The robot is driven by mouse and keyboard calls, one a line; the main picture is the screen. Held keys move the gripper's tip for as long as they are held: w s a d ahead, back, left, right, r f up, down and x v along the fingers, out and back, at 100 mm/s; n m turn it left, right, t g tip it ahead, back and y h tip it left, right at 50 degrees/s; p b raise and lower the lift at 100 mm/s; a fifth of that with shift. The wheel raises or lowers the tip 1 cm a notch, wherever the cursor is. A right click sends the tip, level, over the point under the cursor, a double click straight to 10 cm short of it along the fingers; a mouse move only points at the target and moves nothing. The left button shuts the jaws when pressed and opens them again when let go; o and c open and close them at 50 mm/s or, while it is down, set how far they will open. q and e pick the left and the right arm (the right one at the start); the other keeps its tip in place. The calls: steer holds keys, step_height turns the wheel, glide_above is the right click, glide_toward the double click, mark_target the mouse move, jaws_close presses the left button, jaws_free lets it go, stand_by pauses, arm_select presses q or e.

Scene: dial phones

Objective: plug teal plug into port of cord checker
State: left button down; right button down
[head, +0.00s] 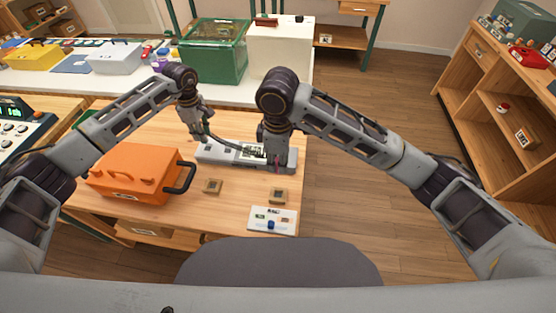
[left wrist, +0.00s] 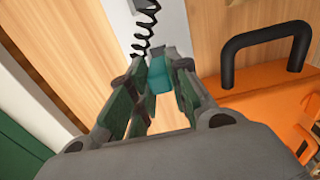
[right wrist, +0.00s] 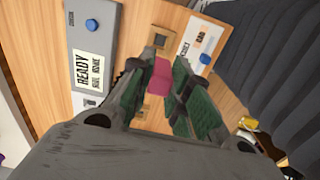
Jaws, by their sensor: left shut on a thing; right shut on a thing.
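My left gripper (head: 203,134) is shut on a teal plug (left wrist: 159,76), which shows between its fingers in the left wrist view. A black coiled cord (left wrist: 143,38) runs from near the plug up to a grey body. My right gripper (head: 276,163) is shut on a pink plug (right wrist: 159,74). The cord checker (head: 230,152) is a long grey box on the table, below both grippers and partly hidden by them. The right wrist view shows a grey box with a READY screen (right wrist: 88,72) and a blue button (right wrist: 92,25). I cannot make out its port.
An orange case (head: 135,172) with a black handle stands left on the wooden table. Two small wooden blocks (head: 212,186) (head: 278,195) and a white card with a blue knob (head: 270,220) lie nearer me. A green crate (head: 213,50) and white box (head: 279,45) stand behind.

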arm_select(q)
steer(key=shift+f, duration=0.45)
steer(key=shift+f, duration=0.3)
steer(key=shift+f, duration=1.2)
stand_by(3.2)
steer(key=c, duration=1.7)
jaws_free()
steer(key=shift+o, duration=0.2)
steer(key=o, duration=0.5)
steer(key=shift+r, duration=0.1)
